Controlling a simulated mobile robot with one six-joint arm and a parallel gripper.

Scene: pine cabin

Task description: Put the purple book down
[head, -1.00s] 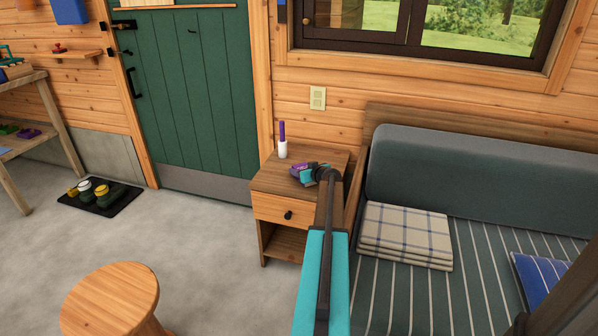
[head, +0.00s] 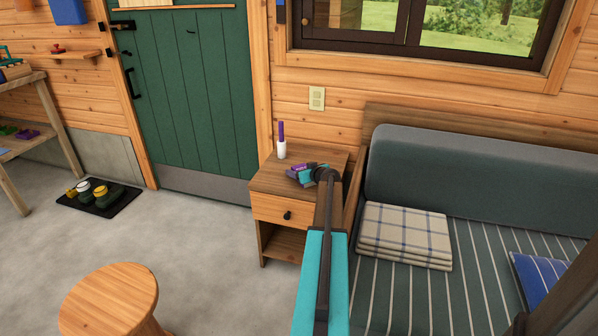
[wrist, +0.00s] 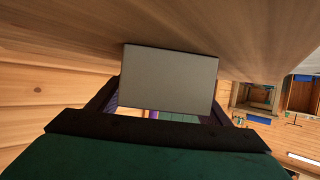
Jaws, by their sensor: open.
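The purple book (head: 293,172) is small and partly hidden by my gripper, at the top of the wooden nightstand (head: 266,182). My gripper (head: 305,172) has teal parts and is open around the book, low over the nightstand top. In the wrist view, a flat grey face (wrist: 168,82) sits between my two dark fingers (wrist: 160,112), close to a wooden surface (wrist: 250,35). It appears to be a side of the book. Whether the book fully touches the top is hard to tell.
A white and purple bottle-like object (head: 281,145) stands behind the book on the nightstand. A couch (head: 480,180) with a folded plaid blanket (head: 405,235) is close on the right. A round stool (head: 108,300) stands front left.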

